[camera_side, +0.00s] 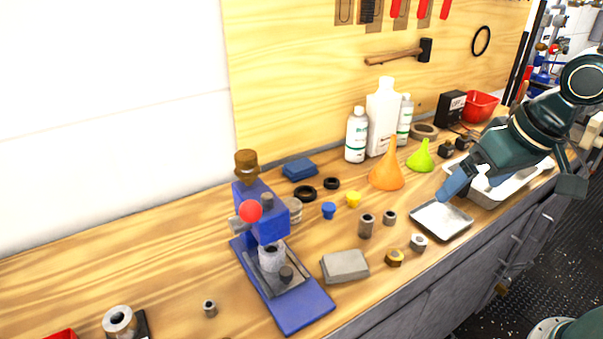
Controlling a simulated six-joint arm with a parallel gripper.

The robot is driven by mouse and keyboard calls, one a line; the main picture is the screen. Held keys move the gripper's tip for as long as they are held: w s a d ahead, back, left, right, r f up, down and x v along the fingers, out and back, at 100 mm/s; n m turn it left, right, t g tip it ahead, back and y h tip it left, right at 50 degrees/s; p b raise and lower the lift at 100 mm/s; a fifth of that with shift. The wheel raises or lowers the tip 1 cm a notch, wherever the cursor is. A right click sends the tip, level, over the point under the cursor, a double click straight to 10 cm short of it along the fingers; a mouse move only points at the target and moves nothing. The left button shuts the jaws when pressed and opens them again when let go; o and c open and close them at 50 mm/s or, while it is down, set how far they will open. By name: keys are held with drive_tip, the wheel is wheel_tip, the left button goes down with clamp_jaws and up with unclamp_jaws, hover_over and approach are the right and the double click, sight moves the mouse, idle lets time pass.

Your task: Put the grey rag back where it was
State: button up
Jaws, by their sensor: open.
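The grey rag (345,266) looks like a folded grey pad. It lies flat on the wooden bench near the front edge, just right of the blue press. My gripper (510,184) is at the right, above the deep metal tray and well away from the rag. Its jaws are open, and nothing shows between them. One pale blue fingertip hangs near the shallow tray; the other side is by the bench's right end.
A blue press (300,304) stands left of the rag. A shallow tray (468,228), a deep tray (486,198), an orange funnel (386,178), white bottles (382,112) and a blue folded cloth (300,168) are on the bench. Small metal parts lie around the rag. The left bench is mostly clear.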

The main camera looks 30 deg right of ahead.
drive_tip(key=s+d+r+n+t, duration=0.1)
drive_tip(key=s+d+r+n, duration=0.1)
drive_tip(key=s, duration=0.6)
drive_tip(key=shift+d, duration=0.8)
idle(0.4)
